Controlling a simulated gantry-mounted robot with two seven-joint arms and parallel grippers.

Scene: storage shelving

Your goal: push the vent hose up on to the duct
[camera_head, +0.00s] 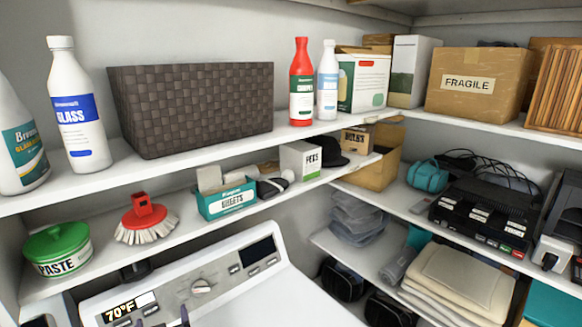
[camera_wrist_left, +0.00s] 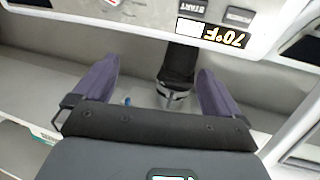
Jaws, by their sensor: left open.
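A black, hose-like cylinder (camera_wrist_left: 178,66) shows in the left wrist view, which is upside down. It appears to be the vent hose. A short silvery band (camera_wrist_left: 174,97), perhaps the duct, shows at its end away from the control panel. I cannot tell whether they are joined. In the head view only a dark piece (camera_head: 135,271) shows behind the appliance's top edge. My left gripper (camera_wrist_left: 155,68) is open, its purple fingers on either side of the cylinder in the picture, with no contact visible. Its fingertips (camera_head: 162,319) show at the head view's bottom edge. My right gripper is out of view.
The white appliance's control panel (camera_head: 200,284) is close to the left gripper. The shelf above it holds a green-lidded tub (camera_head: 58,252), a red brush (camera_head: 146,218) and a teal box (camera_head: 226,200). A wicker basket (camera_head: 195,105) and bottles stand higher up.

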